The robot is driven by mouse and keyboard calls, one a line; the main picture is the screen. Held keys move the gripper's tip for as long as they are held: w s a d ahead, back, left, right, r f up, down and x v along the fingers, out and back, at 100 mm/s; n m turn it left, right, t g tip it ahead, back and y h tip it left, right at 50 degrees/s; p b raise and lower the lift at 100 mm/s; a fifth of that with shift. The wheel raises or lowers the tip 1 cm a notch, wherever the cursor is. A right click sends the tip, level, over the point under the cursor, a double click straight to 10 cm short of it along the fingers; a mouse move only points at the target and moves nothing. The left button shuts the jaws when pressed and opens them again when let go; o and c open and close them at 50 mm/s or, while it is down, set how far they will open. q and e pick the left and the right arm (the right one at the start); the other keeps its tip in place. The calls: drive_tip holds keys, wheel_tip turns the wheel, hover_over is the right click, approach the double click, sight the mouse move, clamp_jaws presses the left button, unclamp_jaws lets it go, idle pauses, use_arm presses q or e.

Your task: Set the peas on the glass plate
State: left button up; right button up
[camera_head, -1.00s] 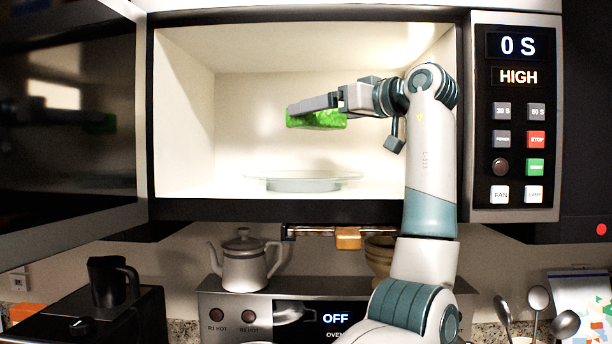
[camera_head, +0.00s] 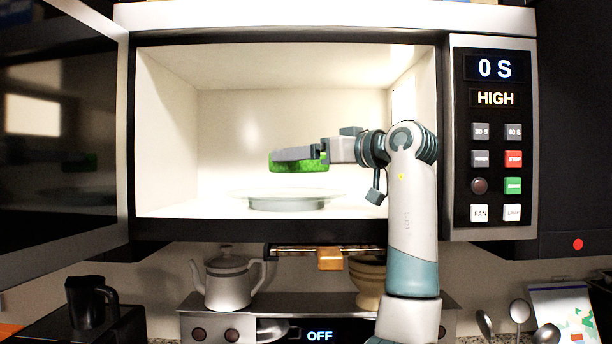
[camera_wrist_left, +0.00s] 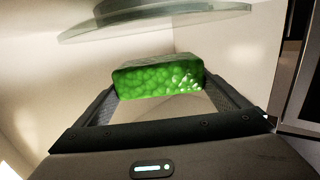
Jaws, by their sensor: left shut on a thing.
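The peas (camera_head: 300,166) are a green block, held inside the open microwave above the glass plate (camera_head: 288,198). A visible gap separates them from the plate. My left gripper (camera_head: 284,157) is shut on the peas, with its grey fingers partly covering them in the head view. In the left wrist view the peas (camera_wrist_left: 158,82) sit between the two fingers, and the clear glass plate (camera_wrist_left: 150,22) shows at the top of the picture. The plate looks empty. My right gripper is not in view.
The microwave (camera_head: 335,20) has its door (camera_head: 60,140) swung open at the left and a button panel (camera_head: 495,140) at the right. Below stand a teapot (camera_head: 228,282), a bowl (camera_head: 368,280) and a black mug (camera_head: 88,302). The cavity's left side is free.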

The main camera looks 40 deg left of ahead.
use_arm(q)
drive_tip(key=shift+f, duration=0.2)
drive_tip(key=shift+f+p, duration=0.55)
drive_tip(key=shift+f, duration=1.4)
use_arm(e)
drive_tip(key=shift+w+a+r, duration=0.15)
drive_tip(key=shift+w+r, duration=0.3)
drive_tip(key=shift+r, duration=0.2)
use_arm(q)
drive_tip(key=o, duration=1.1)
drive_tip(key=shift+f, duration=0.1)
